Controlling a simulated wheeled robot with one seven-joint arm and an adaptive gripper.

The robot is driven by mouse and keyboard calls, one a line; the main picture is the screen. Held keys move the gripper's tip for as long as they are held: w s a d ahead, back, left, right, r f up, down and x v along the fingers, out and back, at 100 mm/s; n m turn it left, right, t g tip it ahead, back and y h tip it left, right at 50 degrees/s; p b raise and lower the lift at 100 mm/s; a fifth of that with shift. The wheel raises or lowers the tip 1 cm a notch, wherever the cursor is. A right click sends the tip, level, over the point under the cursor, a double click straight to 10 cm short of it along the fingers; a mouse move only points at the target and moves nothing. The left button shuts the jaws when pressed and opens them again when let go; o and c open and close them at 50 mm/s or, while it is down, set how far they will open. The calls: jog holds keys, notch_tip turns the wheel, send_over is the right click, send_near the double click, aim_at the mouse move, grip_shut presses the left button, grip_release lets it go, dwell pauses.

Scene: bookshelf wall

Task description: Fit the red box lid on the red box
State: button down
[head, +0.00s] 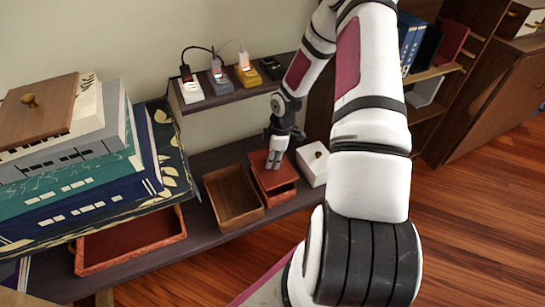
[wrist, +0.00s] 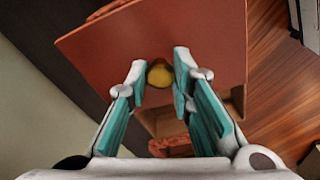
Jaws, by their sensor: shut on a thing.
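The red box lid (head: 287,173) is a flat brick-red panel with a round brass knob (wrist: 160,75). My gripper (head: 274,161) is shut on the knob, with one finger on each side in the wrist view (wrist: 159,70). The red box (head: 284,197) stands on the low shelf directly below the lid, and its front wall shows in the head view. A dark gap shows between lid and box at the front.
An open brown box (head: 212,188) is close on the left, and a white box (head: 313,160) is close on the right. A larger red tray (head: 130,258) lies under stacked books (head: 75,190) at left. An upper shelf (head: 225,98) with small devices is behind.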

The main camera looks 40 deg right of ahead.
jog(key=shift+f+b, duration=0.95)
jog(key=shift+f, duration=0.9)
jog(key=shift+f, duration=1)
dwell(1.0)
jog(key=c, duration=1.3)
grip_release()
jog(key=shift+c, duration=0.2)
jog(key=r, duration=0.4)
jog(key=d+r, duration=0.1)
jog(key=r, duration=0.3)
jog(key=s+r, duration=0.1)
jog(key=r, duration=0.3)
jog(key=shift+d, duration=0.2)
jog(key=shift+f, duration=0.1)
